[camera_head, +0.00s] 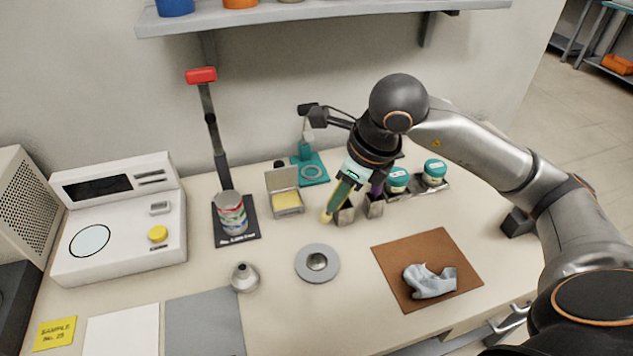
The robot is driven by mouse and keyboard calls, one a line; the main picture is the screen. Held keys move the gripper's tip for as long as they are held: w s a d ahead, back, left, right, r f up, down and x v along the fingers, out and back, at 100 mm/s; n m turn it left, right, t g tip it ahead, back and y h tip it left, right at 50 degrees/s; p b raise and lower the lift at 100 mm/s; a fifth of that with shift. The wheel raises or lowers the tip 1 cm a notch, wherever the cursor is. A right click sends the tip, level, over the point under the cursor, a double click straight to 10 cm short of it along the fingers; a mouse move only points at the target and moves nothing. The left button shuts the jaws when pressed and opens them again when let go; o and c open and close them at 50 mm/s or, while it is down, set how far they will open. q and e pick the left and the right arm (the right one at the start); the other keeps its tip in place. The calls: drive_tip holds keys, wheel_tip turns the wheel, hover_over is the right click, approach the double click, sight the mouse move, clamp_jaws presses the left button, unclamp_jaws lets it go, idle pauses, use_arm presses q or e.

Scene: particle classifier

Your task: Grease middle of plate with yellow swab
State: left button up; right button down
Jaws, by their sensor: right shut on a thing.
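My right gripper (350,180) is shut on the yellow swab (327,216). The swab slants down and left, with its yellow tip lowest. The tip is just left of a small metal holder (346,217) and right of an open tin of yellow grease (286,200). Whether the swab touches the holder is unclear. A round grey plate (304,272) lies flat on the table below and left of the swab, apart from it. My left gripper is not in view.
A second holder (374,209) with a purple swab (377,188) and two teal-lidded jars (397,177) stand close right of my gripper. A teal stand (312,172) is behind. A metal funnel-shaped piece (244,277) and brown mat (443,249) flank the plate. A striped can (232,213) stands left.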

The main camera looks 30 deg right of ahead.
drive_tip(key=shift+s+a, duration=0.1)
drive_tip(key=shift+s, duration=0.15)
drive_tip(key=shift+f, duration=0.15)
use_arm(q)
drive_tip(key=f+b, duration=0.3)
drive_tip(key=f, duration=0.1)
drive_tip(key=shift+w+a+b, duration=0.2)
drive_tip(key=shift+b, duration=0.15)
use_arm(e)
wheel_tip(320, 180, down, 5)
drive_tip(key=shift+r, duration=0.2)
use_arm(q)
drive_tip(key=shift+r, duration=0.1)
